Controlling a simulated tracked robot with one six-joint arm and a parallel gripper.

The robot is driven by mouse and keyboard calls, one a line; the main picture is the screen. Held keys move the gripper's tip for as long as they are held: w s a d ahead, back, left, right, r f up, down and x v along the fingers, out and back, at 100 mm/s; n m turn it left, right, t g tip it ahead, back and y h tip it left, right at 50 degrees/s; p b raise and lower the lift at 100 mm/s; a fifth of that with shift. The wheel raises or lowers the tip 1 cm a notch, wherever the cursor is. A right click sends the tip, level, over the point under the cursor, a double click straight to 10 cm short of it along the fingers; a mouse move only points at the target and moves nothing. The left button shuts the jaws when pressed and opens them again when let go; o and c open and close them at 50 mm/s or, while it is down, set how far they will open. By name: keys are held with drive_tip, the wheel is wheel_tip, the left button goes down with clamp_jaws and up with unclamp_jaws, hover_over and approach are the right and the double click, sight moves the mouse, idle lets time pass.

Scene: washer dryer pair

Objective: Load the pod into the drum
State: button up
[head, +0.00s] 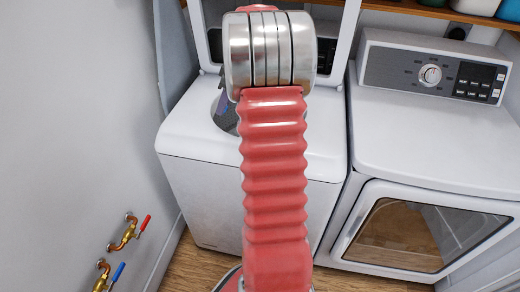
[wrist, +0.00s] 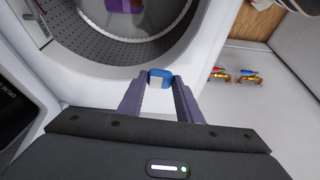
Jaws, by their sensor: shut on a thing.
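My gripper (wrist: 160,88) is shut on a small blue and white pod (wrist: 160,76) in the wrist view. The pod is held at the fingertips, over the white washer top beside the round opening. The drum (wrist: 105,50) lies open above and left of the fingertips, with a perforated grey inner wall. Something purple (wrist: 124,5) shows inside it at the picture's top edge. In the head view the top-loading washer (head: 192,133) stands with its lid up. My red arm hides much of the washer, my gripper and the pod there.
A white dryer (head: 430,130) with a glass front door stands right of the washer. Brass taps with a red handle (head: 145,223) and a blue handle (head: 118,271) are on the left wall. A wooden shelf (head: 430,10) with containers is above.

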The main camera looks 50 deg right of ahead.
drive_tip(key=s+d+f, duration=0.2)
drive_tip(key=f, duration=0.4)
drive_tip(key=s+d+f, duration=0.2)
drive_tip(key=d+f, duration=0.1)
drive_tip(key=f, duration=0.3)
drive_tip(key=shift+s+d+f+n, duration=0.2)
drive_tip(key=shift+s+f+n, duration=0.1)
drive_tip(key=shift+s+n, duration=0.1)
wheel_tip(320, 180, down, 6)
drive_tip(key=shift+f, duration=0.2)
drive_tip(key=shift+f, duration=1.8)
drive_tip(key=shift+f, duration=0.6)
